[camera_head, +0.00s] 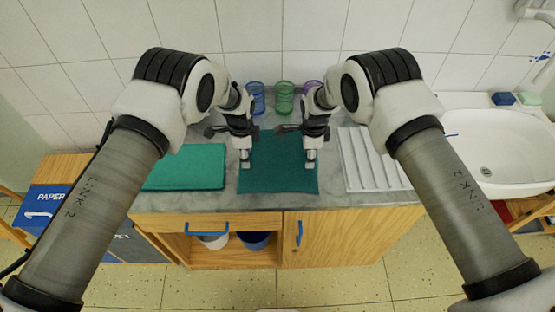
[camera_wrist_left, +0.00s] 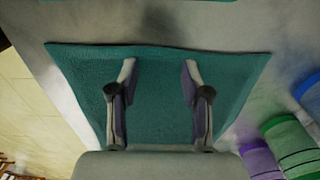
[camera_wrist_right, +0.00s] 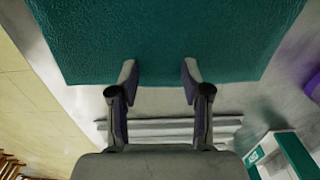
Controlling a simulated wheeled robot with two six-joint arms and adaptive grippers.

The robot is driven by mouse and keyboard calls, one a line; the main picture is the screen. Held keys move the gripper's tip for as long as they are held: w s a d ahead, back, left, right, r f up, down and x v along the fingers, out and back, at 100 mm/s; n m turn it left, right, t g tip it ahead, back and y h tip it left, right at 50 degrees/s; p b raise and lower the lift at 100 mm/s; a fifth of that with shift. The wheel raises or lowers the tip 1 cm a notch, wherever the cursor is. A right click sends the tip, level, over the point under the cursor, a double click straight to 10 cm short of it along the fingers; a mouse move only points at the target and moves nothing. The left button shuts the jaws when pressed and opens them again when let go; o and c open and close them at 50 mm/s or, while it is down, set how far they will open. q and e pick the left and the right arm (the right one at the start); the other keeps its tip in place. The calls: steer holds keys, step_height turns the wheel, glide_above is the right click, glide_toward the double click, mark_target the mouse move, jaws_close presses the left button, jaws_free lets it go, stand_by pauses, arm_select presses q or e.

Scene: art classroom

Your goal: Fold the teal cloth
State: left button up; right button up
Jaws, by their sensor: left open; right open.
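The teal cloth (camera_head: 278,176) lies flat and spread out on the grey counter, near its front edge. My left gripper (camera_head: 245,163) is open above the cloth's left part. In the left wrist view its open fingers (camera_wrist_left: 158,85) point down over the cloth (camera_wrist_left: 155,110), with nothing between them. My right gripper (camera_head: 310,162) is open at the cloth's right edge. In the right wrist view its fingers (camera_wrist_right: 160,82) straddle that edge of the cloth (camera_wrist_right: 160,40), and they look empty. I cannot tell whether the fingertips touch the cloth.
A folded teal stack (camera_head: 186,168) lies left of the cloth. A ribbed white drainer (camera_head: 372,160) lies to the right, beside a white sink (camera_head: 500,150). Blue (camera_head: 256,98), green (camera_head: 285,98) and purple (camera_head: 311,86) cups stand behind, near the tiled wall.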

arm_select(q)
steer(key=shift+w+f, duration=0.1)
steer(key=shift+f, duration=0.2)
steer(key=shift+c, duration=0.5)
arm_select(e)
steer(key=shift+w+f, duration=0.1)
steer(key=shift+f, duration=0.2)
steer(key=shift+c, duration=0.5)
arm_select(q)
steer(key=shift+c, duration=1.3)
arm_select(e)
steer(key=shift+c, duration=1.3)
arm_select(q)
jaws_close()
arm_select(e)
jaws_close()
steer(key=shift+f, duration=0.1)
